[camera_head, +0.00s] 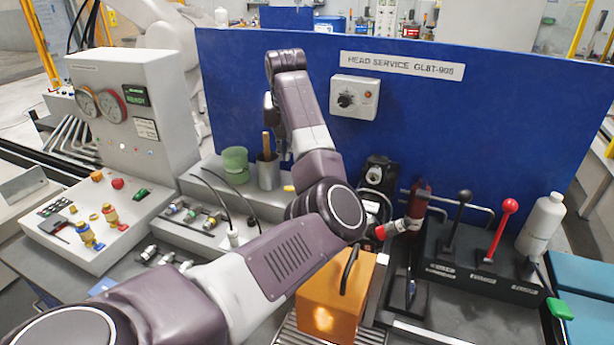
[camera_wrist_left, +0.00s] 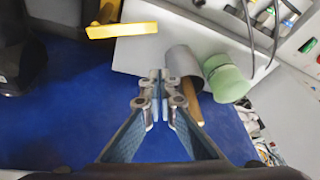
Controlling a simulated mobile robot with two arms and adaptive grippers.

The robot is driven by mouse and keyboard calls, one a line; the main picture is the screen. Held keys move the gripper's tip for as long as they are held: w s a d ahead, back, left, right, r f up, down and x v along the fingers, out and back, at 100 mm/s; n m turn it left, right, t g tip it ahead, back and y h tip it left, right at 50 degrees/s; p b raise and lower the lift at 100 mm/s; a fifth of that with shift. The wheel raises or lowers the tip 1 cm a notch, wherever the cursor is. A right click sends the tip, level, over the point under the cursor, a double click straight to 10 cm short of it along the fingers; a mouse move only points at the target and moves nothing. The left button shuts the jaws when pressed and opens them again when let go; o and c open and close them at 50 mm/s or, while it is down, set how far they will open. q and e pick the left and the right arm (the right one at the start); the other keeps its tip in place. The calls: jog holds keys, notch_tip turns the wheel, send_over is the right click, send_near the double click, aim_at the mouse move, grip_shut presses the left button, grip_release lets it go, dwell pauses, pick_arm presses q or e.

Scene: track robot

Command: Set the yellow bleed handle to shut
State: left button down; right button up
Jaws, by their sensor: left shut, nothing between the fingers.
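The yellow bleed handle (camera_wrist_left: 122,30) shows in the left wrist view as a bar, upper left of the fingertips and apart from them. In the head view only a small yellow end of it (camera_head: 289,188) shows beside my arm, which hides the rest. My left gripper (camera_wrist_left: 160,75) is shut and empty, in front of the blue panel. In the head view the gripper (camera_head: 284,157) is small and partly covered by my arm, near the grey cup. Whether the handle stands at open or shut is not clear. My right gripper is not in view.
A grey cup (camera_head: 268,173) with a wooden-handled tool and a green cup (camera_head: 235,165) stand left of the handle. The blue panel (camera_head: 460,120) rises behind. An orange block (camera_head: 335,300) and a black lever box (camera_head: 480,262) are to the right.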

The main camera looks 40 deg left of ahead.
pick_arm(q)
jog(key=shift+h, duration=0.4)
jog(key=w+f+p, duration=0.1)
jog(key=f, duration=0.1)
jog(key=w+f+p, duration=0.1)
jog(key=f, duration=0.2)
jog(key=w+f+p, duration=0.1)
jog(key=w+f, duration=0.1)
jog(key=shift+f, duration=0.4)
jog(key=shift+s+d+r+p, duration=0.15)
jog(key=shift+s+d+p, duration=0.6)
jog(key=shift+s+d, duration=0.55)
jog(key=shift+s, duration=0.2)
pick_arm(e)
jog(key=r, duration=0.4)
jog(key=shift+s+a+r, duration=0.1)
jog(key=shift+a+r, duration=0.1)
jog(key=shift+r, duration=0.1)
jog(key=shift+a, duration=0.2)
